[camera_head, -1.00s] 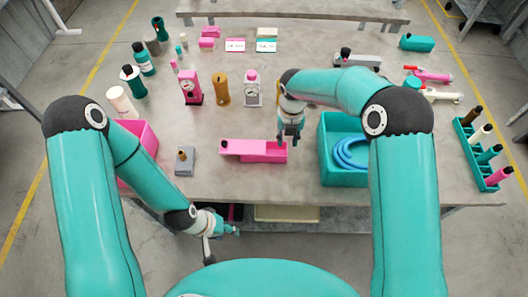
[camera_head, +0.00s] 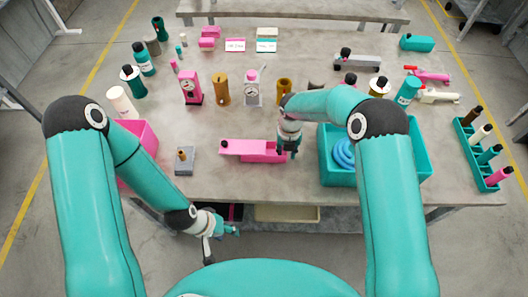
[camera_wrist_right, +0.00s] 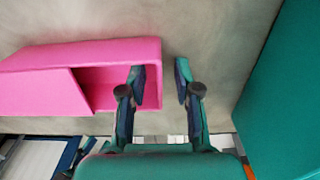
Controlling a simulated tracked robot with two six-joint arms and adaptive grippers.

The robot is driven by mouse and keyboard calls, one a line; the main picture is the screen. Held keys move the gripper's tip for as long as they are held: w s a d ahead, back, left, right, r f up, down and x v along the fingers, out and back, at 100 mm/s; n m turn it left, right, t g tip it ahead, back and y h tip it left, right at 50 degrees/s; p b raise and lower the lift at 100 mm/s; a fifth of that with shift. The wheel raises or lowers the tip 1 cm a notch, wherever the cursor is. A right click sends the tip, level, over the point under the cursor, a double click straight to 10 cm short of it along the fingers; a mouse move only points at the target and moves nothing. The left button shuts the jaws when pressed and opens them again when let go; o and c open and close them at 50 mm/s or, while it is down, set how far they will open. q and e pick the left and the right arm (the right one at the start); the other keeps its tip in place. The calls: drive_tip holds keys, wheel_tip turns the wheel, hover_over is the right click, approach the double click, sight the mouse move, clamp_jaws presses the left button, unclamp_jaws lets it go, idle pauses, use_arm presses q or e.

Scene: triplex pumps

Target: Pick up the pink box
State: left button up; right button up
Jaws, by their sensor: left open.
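The pink box (camera_head: 247,150) lies on the table's front middle, long and low, with an open compartment at its right end. It fills the left of the right wrist view (camera_wrist_right: 45,85). My right gripper (camera_head: 289,152) is open at the box's right end. In the right wrist view its fingers (camera_wrist_right: 160,75) straddle the box's right end wall: the left fingertip is over or in the compartment, the right one outside. I cannot tell whether they touch it. My left gripper (camera_head: 228,230) is open and empty, low in front of the table edge.
A teal bin (camera_head: 330,172) with a blue coil stands close right of the box. A grey block with a brass fitting (camera_head: 184,160) and a pink bin (camera_head: 146,140) are to the left. Pumps and bottles stand behind. The table in front of the box is bare.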

clamp_jaws()
drive_tip(key=shift+r, duration=0.15)
wheel_tip(320, 180, up, 10)
drive_tip(key=shift+f, duration=0.15)
idle(0.4)
drive_tip(key=shift+f, duration=0.2)
drive_tip(key=shift+f+b, duration=3.2)
drive_tip(key=shift+f, duration=1.45)
